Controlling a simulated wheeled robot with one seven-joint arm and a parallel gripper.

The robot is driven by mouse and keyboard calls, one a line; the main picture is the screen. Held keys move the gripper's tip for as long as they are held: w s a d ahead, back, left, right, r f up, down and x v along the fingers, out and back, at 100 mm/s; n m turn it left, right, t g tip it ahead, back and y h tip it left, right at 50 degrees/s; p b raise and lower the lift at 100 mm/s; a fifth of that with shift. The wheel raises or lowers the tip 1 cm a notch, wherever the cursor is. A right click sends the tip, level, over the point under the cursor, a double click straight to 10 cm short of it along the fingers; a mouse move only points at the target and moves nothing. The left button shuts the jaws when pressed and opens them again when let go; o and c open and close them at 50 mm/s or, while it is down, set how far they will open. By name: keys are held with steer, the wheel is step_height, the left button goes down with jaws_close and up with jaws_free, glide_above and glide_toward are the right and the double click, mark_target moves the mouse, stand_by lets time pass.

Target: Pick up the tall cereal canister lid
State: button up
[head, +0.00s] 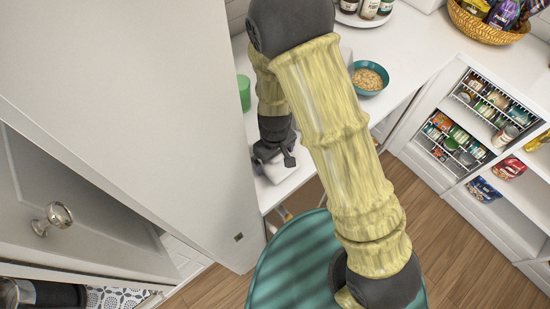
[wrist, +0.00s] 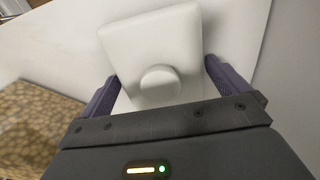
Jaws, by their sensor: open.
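The lid (wrist: 152,50) is a white rounded square with a round knob (wrist: 160,82) on top, seen from above in the wrist view. My gripper (wrist: 160,78) is open, with one purple-grey finger on each side of the lid. The knob lies between the fingers, nearer my palm. I cannot tell whether the fingers touch the lid. The canister body under the lid is hidden in the wrist view. In the head view my gripper (head: 275,156) is low over the white counter, over a white shape that is mostly hidden.
A teal bowl of cereal (head: 370,78) and a green cup (head: 243,92) stand on the counter. A large pale cabinet panel (head: 130,110) stands close left of my gripper. A brown speckled surface (wrist: 35,125) shows at the wrist view's lower left. Open shelves (head: 475,130) are at right.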

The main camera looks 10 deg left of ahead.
steer(key=shift+c, duration=0.4)
steer(key=c, duration=0.6)
step_height(320, 180, up, 10)
steer(key=shift+r+b, duration=0.1)
steer(key=shift+b, duration=0.3)
stand_by(0.4)
